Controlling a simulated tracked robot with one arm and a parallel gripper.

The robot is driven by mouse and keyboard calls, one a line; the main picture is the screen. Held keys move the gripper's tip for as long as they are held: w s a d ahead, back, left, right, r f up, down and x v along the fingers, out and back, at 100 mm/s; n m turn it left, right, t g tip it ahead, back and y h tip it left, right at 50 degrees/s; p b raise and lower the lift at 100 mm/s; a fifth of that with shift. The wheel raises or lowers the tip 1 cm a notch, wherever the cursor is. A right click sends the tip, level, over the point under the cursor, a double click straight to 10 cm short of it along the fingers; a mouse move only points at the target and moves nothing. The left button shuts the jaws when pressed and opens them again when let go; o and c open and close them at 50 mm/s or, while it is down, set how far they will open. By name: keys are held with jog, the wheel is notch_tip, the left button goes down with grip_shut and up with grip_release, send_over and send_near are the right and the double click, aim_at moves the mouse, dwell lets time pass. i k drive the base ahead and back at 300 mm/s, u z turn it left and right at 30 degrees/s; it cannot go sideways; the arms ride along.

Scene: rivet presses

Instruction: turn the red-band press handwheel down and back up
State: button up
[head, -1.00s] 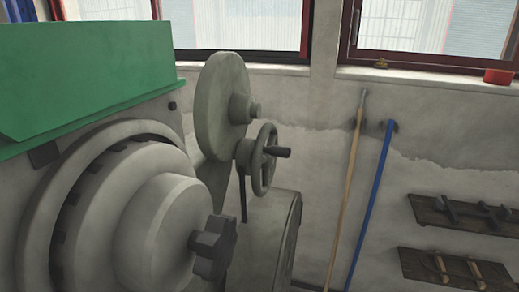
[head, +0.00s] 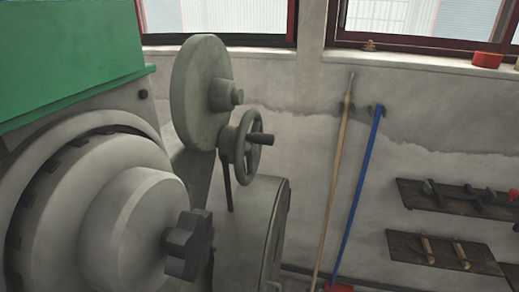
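No press with a red band shows in the head view. A grey handwheel (head: 247,147) with a dark crank handle (head: 262,140) is on a large grey machine, below a big round disc (head: 197,90). I cannot tell whether this machine is one of the presses. My gripper is not in view.
The grey machine, with a green cover (head: 65,60) and a dark star knob (head: 190,245), fills the left side close by. A wooden pole (head: 335,180) and a blue pole (head: 359,195) lean on the wall. Tool boards (head: 445,258) hang at right. A red container (head: 487,60) sits on the sill.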

aim_at(249, 145)
jog(key=z, duration=0.5)
jog(key=k, duration=1.1)
jog(key=z, duration=1.2)
jog(key=i, duration=1.5)
jog(key=u, duration=0.85)
jog(key=i, duration=0.6)
jog(key=u, duration=0.5)
